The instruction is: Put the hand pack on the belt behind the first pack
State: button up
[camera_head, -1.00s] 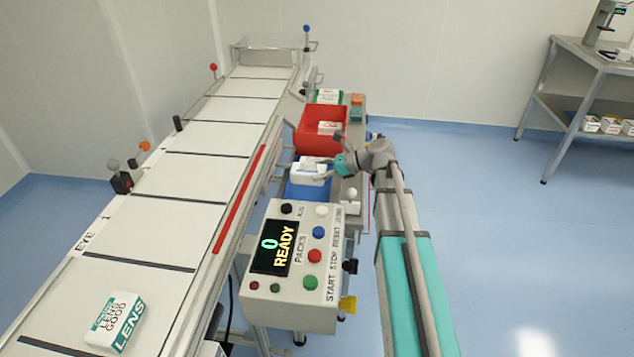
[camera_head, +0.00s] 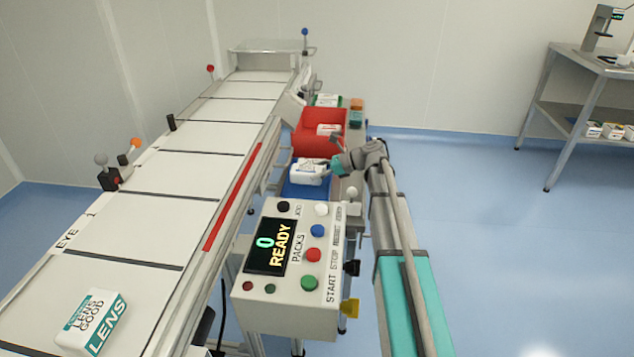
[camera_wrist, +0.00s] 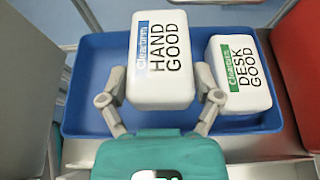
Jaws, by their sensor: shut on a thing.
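The hand pack (camera_wrist: 160,62), white with a blue band and the words HAND GOOD, is between the two fingers of my gripper (camera_wrist: 160,92), which is shut on it. In the head view the same pack (camera_head: 307,172) shows with my gripper (camera_head: 331,168) at its right side, over the blue tray (camera_head: 305,192). The first pack (camera_head: 92,322), white with a teal band and marked LENS GOOD, lies on the near end of the belt (camera_head: 125,225).
A desk pack (camera_wrist: 240,72) stands in the blue tray at the right. A red bin (camera_head: 318,146) is behind the tray. The control box (camera_head: 288,265) reads 0 READY. A red strip (camera_head: 232,198) runs along the belt's side. The belt beyond the first pack is clear.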

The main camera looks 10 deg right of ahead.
dwell(0.3)
jog(key=shift+w+f+b, duration=0.4)
jog(key=shift+f+b, duration=0.1)
jog(key=shift+f, duration=0.05)
jog(key=shift+f+b, duration=1.25)
jog(key=shift+b, duration=0.05)
jog(key=shift+f, duration=0.15)
jog(key=o, duration=1)
jog(key=p+v, duration=0.2)
jog(key=v, duration=0.4)
jog(key=p+v, duration=0.2)
jog(key=v, duration=0.4)
jog(key=shift+w+d+p, duration=0.2)
jog(key=shift+p, duration=0.1)
jog(key=shift+v, duration=0.85)
